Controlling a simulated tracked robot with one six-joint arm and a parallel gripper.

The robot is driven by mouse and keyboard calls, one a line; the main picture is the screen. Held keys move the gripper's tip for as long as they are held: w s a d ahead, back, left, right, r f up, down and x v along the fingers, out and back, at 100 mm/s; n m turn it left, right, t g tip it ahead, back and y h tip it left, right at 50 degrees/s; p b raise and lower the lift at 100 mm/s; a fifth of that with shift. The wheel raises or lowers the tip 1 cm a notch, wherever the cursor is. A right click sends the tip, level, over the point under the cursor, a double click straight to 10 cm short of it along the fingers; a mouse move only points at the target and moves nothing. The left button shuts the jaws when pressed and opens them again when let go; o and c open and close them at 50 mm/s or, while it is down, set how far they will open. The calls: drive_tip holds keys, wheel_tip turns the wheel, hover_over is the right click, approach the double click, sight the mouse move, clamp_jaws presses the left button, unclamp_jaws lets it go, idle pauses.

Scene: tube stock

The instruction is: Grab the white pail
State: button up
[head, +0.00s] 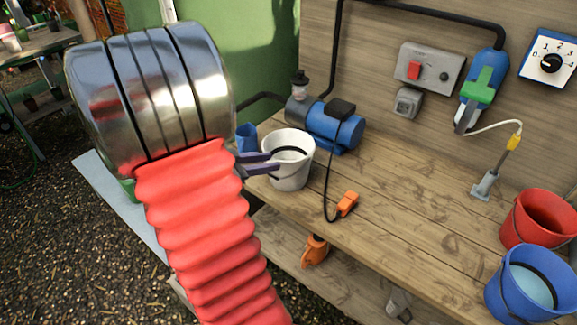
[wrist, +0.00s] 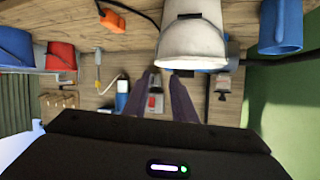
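The white pail (head: 289,176) stands upright on the wooden bench, near its left end, with a dark handle at its rim. It also shows in the wrist view (wrist: 192,38), upside down at the top. My gripper (head: 272,162) is at the pail's left side in the head view, its purple fingertips overlapping the pail near the rim. In the wrist view my gripper (wrist: 162,75) has its two fingers apart with a gap between them, and the pail lies just beyond the tips. I cannot tell whether a finger touches the pail.
A blue cup (head: 246,137) stands just behind the pail. A blue pump (head: 330,126) is close behind it. An orange plug (head: 348,203) lies on the bench (head: 400,196). Red (head: 545,215) and blue (head: 503,300) buckets stand at the right. The bench middle is mostly clear.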

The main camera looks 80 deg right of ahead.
sight(298, 160)
drive_tip(key=x, duration=0.6)
drive_tip(key=shift+s+d+f, duration=0.15)
drive_tip(key=shift+x, duration=2.55)
drive_tip(key=shift+s, duration=0.1)
drive_tip(key=shift+c, duration=0.7)
clamp_jaws()
drive_tip(key=shift+f, duration=0.1)
